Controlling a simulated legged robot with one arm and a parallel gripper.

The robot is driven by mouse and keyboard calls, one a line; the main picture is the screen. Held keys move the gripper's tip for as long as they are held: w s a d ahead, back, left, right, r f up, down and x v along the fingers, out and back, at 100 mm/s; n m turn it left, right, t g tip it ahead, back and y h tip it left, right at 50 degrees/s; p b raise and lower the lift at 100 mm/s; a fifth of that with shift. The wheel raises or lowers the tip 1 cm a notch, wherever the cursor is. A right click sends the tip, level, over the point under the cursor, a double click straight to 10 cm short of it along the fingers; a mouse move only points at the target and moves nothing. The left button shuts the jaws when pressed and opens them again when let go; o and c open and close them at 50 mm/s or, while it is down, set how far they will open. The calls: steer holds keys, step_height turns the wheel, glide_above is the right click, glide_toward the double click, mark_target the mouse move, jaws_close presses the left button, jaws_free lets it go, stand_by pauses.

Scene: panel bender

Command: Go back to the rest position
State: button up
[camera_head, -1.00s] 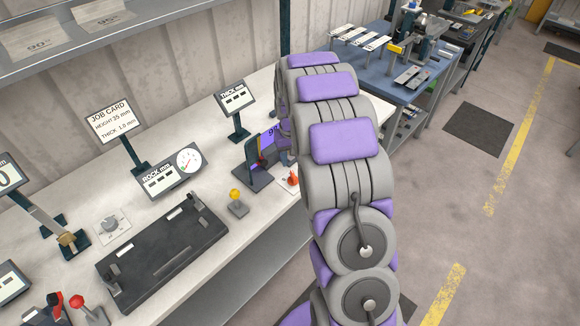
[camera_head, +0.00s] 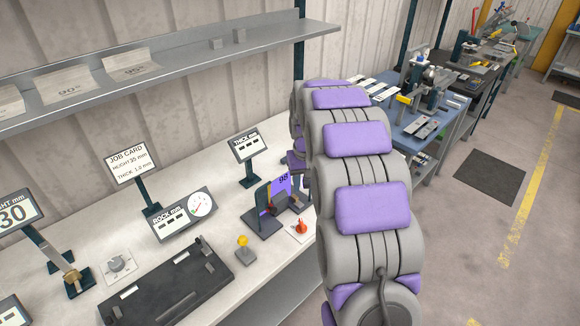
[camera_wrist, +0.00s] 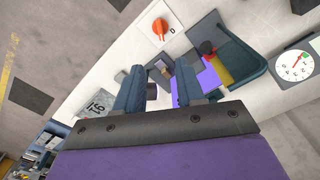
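My arm stands large in the right half of the head view and hides my gripper there. In the wrist view my gripper (camera_wrist: 158,80) shows two dark blue fingers with a gap between them; it looks open, with nothing clearly held. Beyond the fingers is a dark bent fixture (camera_wrist: 240,62) with a purple face and a red-black knob, above the white bench. The same fixture (camera_head: 264,222) shows beside my arm in the head view. An orange knob on a white plate (camera_wrist: 160,28) lies near it, also in the head view (camera_head: 301,227).
The white bench (camera_head: 222,172) carries a job card (camera_head: 130,163), a thickness display (camera_head: 246,146), a dial gauge (camera_head: 200,204), a yellow knob (camera_head: 243,240) and a black plate (camera_head: 165,292). A grey shelf (camera_head: 180,72) runs above.

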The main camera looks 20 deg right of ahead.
steer(key=shift+d, duration=0.1)
steer(key=s+a+r+n+g, duration=0.1)
steer(key=s+a+r, duration=0.2)
steer(key=s+a, duration=0.45)
steer(key=s+a+r, duration=0.3)
steer(key=s+a, duration=0.1)
steer(key=s, duration=0.6)
steer(key=s+a+f, duration=0.1)
steer(key=s+a, duration=0.1)
steer(key=s, duration=0.8)
steer(key=s+a+n+g+b, duration=0.1)
steer(key=s+a, duration=0.2)
steer(key=s, duration=0.8)
steer(key=shift+f, duration=0.35)
